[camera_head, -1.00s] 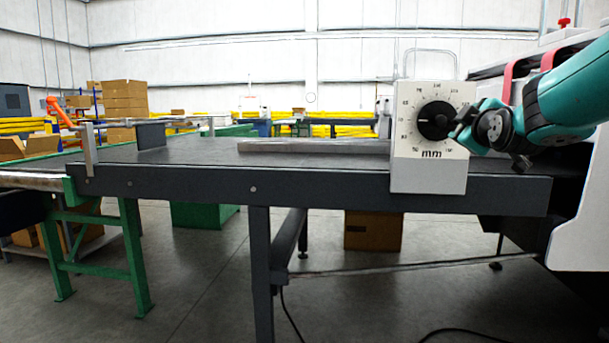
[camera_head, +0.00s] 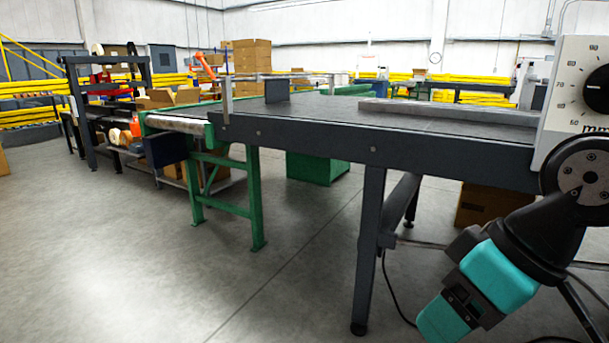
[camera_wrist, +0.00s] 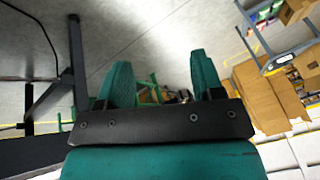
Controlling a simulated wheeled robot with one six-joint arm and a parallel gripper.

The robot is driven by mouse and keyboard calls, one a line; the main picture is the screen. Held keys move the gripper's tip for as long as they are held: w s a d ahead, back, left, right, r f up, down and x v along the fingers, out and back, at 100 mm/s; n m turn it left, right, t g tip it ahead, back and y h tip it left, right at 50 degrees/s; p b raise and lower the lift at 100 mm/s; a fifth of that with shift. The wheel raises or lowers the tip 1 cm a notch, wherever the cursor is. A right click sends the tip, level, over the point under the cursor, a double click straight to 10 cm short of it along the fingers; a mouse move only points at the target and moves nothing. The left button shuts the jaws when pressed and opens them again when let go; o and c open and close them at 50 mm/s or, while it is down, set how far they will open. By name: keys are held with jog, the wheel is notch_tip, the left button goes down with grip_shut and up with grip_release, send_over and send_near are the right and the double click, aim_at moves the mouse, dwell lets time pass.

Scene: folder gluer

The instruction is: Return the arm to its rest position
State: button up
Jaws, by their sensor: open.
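My gripper (camera_wrist: 162,72) shows in the wrist view with its two teal fingers apart and nothing between them. In the head view my arm (camera_head: 500,275) is folded at the lower right, in front of the table. Its teal and black end points down and to the left over the floor, clear of the table edge; the fingertips are not clear there. The white box with the black mm dial (camera_head: 573,85) is at the right edge, partly cut off, with a dark arm joint in front of its lower part.
The dark table (camera_head: 430,140) runs from the middle to the right, with a dark leg (camera_head: 369,245) below it. A roller conveyor on a green frame (camera_head: 255,200) stands left of it. Cardboard boxes (camera_head: 252,57) are stacked behind. The grey floor at left is open.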

jog(key=s+a+f+g, duration=0.1)
jog(key=s+g, duration=0.1)
jog(key=s, duration=0.3)
notch_tip(320, 180, up, 27)
jog(key=p, duration=2.7)
jog(key=shift+a, duration=0.1)
